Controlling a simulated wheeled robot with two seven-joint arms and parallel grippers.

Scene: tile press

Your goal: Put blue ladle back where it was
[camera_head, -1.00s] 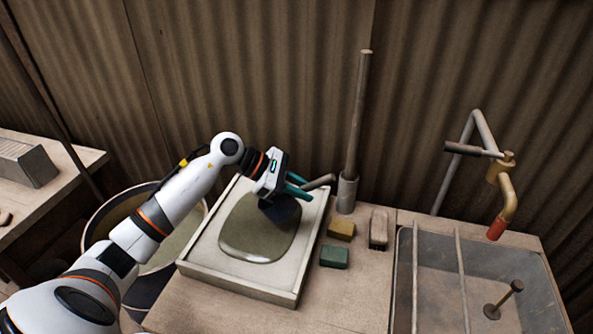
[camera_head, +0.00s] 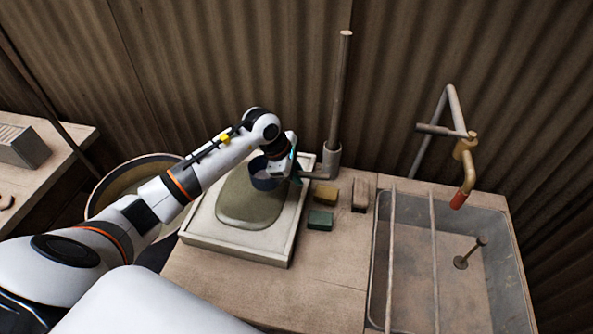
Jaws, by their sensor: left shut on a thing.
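The blue ladle's dark blue bowl (camera_head: 264,178) is over the back part of a shallow pale tray (camera_head: 232,250). My left gripper (camera_head: 292,170) is shut on the ladle just right of the bowl, and its fingers are largely hidden by the wrist. A short grey-brown handle end sticks out to the right of the gripper, close to the base of an upright post. A grey-green puddle (camera_head: 250,207) lies in the tray below and in front of the bowl. My right gripper is not in view.
A large round bucket (camera_head: 100,203) stands left of the tray, behind my arm. A post (camera_head: 338,100) stands in a holder (camera_head: 331,160) behind the tray. Yellow (camera_head: 325,194), green (camera_head: 320,220) and tan (camera_head: 360,195) blocks lie right of it. A sink (camera_head: 508,262) with a tap (camera_head: 466,165) is farther right.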

